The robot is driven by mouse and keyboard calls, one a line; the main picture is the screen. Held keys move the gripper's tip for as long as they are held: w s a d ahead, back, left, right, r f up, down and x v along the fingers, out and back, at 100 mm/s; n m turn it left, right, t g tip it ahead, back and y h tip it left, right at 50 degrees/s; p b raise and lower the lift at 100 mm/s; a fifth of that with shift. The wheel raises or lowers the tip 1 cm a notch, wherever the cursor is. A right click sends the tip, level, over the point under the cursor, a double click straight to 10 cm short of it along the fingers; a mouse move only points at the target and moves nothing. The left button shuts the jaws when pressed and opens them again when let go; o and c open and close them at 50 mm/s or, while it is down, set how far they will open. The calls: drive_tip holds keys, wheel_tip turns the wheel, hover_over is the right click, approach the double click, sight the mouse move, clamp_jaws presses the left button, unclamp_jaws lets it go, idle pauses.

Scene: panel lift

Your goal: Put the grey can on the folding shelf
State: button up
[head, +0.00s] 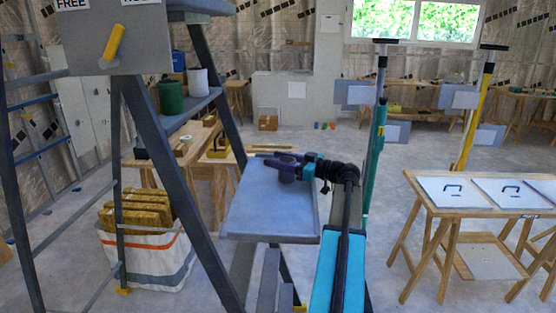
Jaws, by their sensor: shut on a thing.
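The grey can (287,175) is in the middle of the head view, low in my gripper (279,162). My gripper's dark purple fingers are shut around the can's upper part. The can is upright over the far right part of the folding shelf (262,215), a blue-grey tray folded out flat beside the stepladder. Its bottom looks on or very close to the shelf surface; I cannot tell whether it touches. The fingers hide part of the can.
The stepladder (178,130) stands at left, with a green can (171,97) and a white can (197,82) on its upper shelf. A white bag (145,255) of yellow blocks sits below. A wooden table (488,197) with panels stands right. The rest of the folding shelf is bare.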

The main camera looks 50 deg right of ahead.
sight(295, 163)
drive_tip(key=shift+f, duration=0.15)
drive_tip(key=o, duration=1.2)
drive_tip(key=b+v, duration=0.3)
drive_tip(key=v, duration=0.9)
drive_tip(key=shift+r+b, duration=0.2)
drive_tip(key=shift+b, duration=0.1)
drive_tip(key=shift+s, duration=0.15)
